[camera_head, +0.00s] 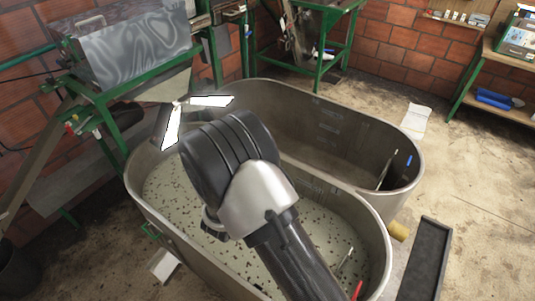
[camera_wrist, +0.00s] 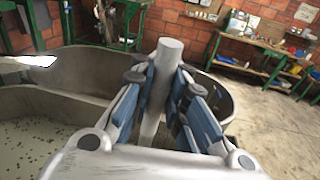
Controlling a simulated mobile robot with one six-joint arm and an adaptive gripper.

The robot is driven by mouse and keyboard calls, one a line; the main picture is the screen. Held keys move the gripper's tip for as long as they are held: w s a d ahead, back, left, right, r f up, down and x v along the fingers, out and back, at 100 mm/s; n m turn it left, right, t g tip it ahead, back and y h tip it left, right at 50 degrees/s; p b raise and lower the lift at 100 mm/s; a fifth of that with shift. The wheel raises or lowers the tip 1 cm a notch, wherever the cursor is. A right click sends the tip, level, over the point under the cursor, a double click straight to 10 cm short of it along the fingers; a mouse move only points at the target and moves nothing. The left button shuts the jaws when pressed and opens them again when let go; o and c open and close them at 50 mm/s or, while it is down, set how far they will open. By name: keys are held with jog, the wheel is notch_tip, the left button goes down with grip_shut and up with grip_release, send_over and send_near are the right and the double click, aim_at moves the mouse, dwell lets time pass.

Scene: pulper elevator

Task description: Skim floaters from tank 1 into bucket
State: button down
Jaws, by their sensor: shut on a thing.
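In the head view, the near metal tank (camera_head: 160,222) holds cloudy pale liquid with many dark floaters (camera_head: 325,238) spread over it. My arm crosses above this tank and hides part of the liquid, and my gripper is hidden there. In the wrist view, my gripper (camera_wrist: 162,85) is shut on a grey cylindrical handle (camera_wrist: 170,52) that stands between its blue-padded fingers. The far end of the held tool is not visible. The speckled liquid also shows at the wrist view's lower left. A dark round container, possibly the bucket (camera_head: 14,272), is cut off at the head view's left edge.
A second tank (camera_head: 300,105) adjoins behind and looks empty of liquid. A green-framed machine (camera_head: 130,50) stands at the upper left. A dark tray (camera_head: 424,260) lies at the right. A red-ended rod (camera_head: 355,288) is at the near tank's right end.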

notch_tip(320, 180, down, 33)
jog(key=b, duration=2.1)
dwell(1.4)
